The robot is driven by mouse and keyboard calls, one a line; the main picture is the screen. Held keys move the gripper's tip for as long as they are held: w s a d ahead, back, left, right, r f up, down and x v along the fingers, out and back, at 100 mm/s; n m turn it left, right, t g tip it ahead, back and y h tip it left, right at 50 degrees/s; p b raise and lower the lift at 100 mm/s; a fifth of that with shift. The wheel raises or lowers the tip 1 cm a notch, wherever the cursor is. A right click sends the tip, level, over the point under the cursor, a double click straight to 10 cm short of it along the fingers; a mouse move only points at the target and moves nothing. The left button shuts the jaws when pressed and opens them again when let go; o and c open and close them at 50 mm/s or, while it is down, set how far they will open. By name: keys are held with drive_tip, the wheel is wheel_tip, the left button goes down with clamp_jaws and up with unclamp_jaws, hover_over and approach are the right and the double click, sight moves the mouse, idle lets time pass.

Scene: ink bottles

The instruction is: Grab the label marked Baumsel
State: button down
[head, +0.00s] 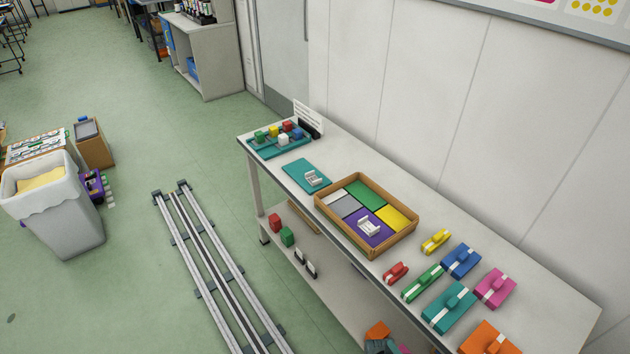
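No writing can be read at this size, so I cannot tell which thing, if any, is the label marked Baumsel. A white card with faint lines of print (307,114) stands upright at the far end of the table (530,268). One small white piece (313,178) sits on a flat teal plate (299,168). Another white piece (368,226) sits on the purple section of a wooden tray (404,241). No ink bottle can be made out clearly. My gripper is not in view.
Several coloured blocks with pale bands, such as the blue one (461,260), lie at the table's near end. A teal tray (262,153) holds small cubes. Floor rails (205,262) run alongside. A grey bin (62,220) stands left. A wall backs the table.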

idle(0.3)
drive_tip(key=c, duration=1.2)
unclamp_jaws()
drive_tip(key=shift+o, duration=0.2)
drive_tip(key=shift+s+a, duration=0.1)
